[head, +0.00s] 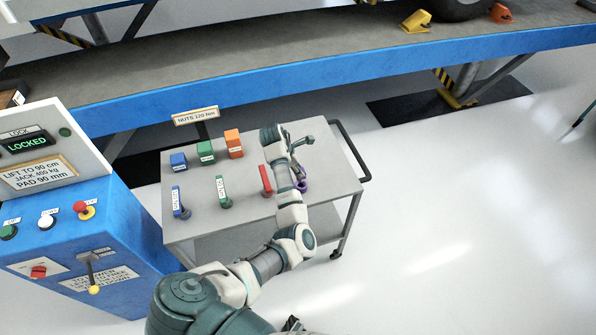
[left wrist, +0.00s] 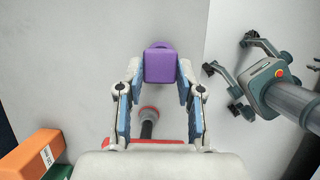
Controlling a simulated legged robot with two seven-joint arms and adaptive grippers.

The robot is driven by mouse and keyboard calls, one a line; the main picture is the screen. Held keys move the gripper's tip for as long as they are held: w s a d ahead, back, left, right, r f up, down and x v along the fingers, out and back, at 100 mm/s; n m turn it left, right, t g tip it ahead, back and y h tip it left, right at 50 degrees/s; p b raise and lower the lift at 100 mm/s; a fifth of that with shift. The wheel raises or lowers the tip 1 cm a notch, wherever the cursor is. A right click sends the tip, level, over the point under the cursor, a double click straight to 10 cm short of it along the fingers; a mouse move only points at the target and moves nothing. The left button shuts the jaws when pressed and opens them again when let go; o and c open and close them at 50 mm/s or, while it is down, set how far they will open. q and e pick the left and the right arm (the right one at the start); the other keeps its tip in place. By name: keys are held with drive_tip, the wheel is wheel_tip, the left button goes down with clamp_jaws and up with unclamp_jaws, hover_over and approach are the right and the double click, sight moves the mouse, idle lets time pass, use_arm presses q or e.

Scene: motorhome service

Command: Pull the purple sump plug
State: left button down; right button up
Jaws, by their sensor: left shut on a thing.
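The purple sump plug (left wrist: 160,68) sits between the two fingertips of my left gripper (left wrist: 161,82) in the left wrist view. The fingers touch it on both sides, so the gripper is shut on it. In the head view only a small part of the purple plug (head: 302,186) shows, at the right part of the cart top beside my left gripper (head: 298,180). My arm hides the rest. I cannot tell whether the plug is clear of the cart.
The grey cart (head: 240,222) carries blue (head: 178,161), green (head: 206,152) and orange (head: 233,143) blocks, and blue (head: 180,203), green (head: 222,190) and red (head: 266,180) handled pieces. A blue control cabinet (head: 125,235) stands left. The lift platform (head: 330,70) runs behind.

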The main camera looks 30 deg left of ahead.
use_arm(q)
drive_tip(key=shift+r, duration=0.1)
drive_tip(key=shift+w+r, duration=0.15)
drive_tip(key=shift+r, duration=0.05)
drive_tip(key=shift+f+b, duration=0.5)
drive_tip(key=shift+f, duration=0.5)
drive_tip(key=shift+d+r, duration=0.1)
idle(0.4)
